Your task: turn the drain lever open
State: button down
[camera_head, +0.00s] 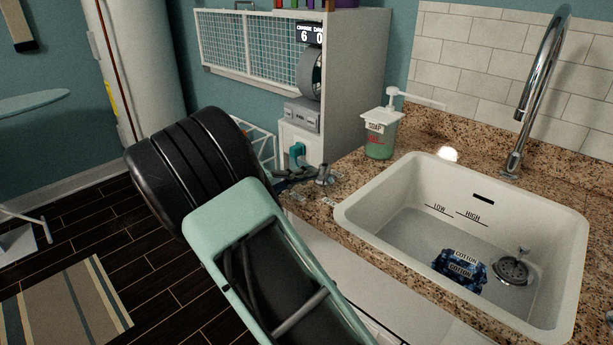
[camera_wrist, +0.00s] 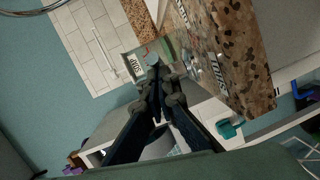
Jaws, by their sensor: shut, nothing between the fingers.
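The drain lever (camera_head: 325,174) appears as a small metal post on the granite counter, left of the sink, with small white labels beside it. My gripper (camera_head: 296,178) is low at the counter's left end, just left of the post; its fingertips are dark and small there. In the wrist view, my gripper (camera_wrist: 157,82) is shut with nothing between its fingers. A white label (camera_wrist: 217,67) lies on the counter. The lever's exact angle is unclear.
A soap pump bottle (camera_head: 380,138) stands behind the lever. A tall faucet (camera_head: 540,85) rises at the back. A white cabinet (camera_head: 352,85) stands beyond the counter's left end.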

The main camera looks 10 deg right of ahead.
aim_at(320, 178)
jog(key=shift+s+d+n+t, duration=0.1)
jog(key=shift+s+n+t, duration=0.05)
jog(key=shift+n+t, duration=0.15)
jog(key=n+t+b, duration=0.1)
jog(key=s+d+t+y+b, duration=0.1)
jog(key=b, duration=0.1)
jog(key=shift+f+n+y, duration=0.2)
jog(key=shift+n+y, duration=0.1)
jog(key=shift+n, duration=0.1)
jog(key=shift+s+d+r+b, duration=0.15)
jog(key=shift+s+d+b, duration=0.2)
jog(key=shift+d+b, duration=0.5)
jog(key=shift+a, duration=0.1)
